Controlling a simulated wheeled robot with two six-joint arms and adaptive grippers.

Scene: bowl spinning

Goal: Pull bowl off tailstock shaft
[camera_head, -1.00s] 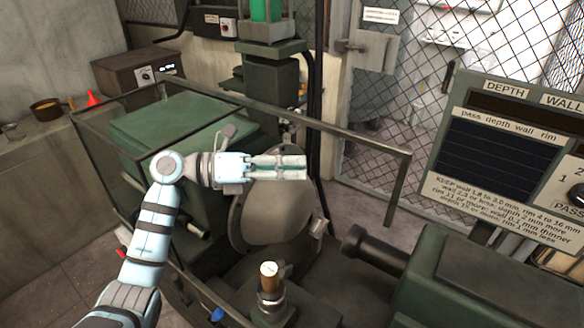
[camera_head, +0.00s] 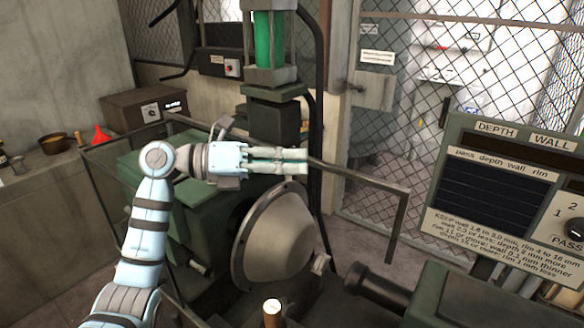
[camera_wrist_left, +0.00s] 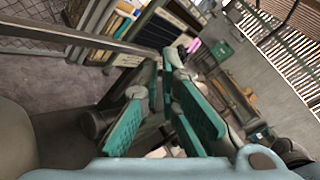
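A grey, dome-shaped metal bowl (camera_head: 272,240) stands on edge at the green machine's front, bulging toward the right. The dark tailstock shaft (camera_head: 375,288) points at it from the right; a gap shows between them in the head view. My right gripper is not in view.
The depth and wall panel (camera_head: 500,200) is at right, the mesh fence (camera_head: 400,150) behind. An orange-red funnel (camera_head: 102,135) sits far left.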

